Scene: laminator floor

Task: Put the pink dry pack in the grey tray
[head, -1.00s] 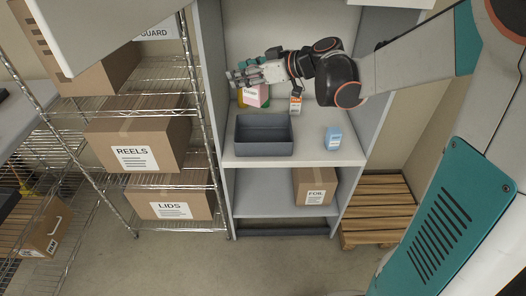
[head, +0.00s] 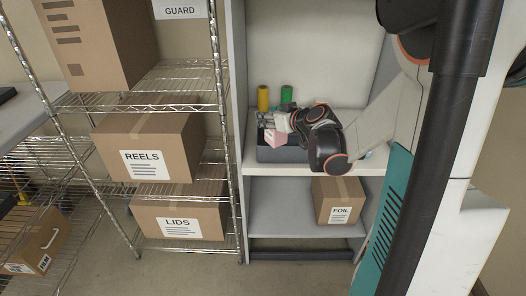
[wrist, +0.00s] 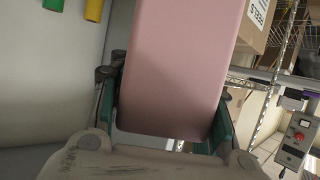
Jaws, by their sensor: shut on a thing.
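The pink dry pack (head: 275,138) is between the fingers of my gripper (head: 268,121). In the wrist view the pink pack (wrist: 175,70) fills the space between the two teal-sided fingers of my gripper (wrist: 168,115), which is shut on it. In the head view the pack hangs tilted over the grey tray (head: 283,155), which stands on the shelf. My gripper and arm cover part of the tray's right side and its back. Whether the pack touches the tray is hard to tell.
A yellow cylinder (head: 263,97) and a green cylinder (head: 286,95) stand behind the tray. A wire rack (head: 185,108) with cartons stands left; a FOIL carton (head: 338,199) sits on the shelf below.

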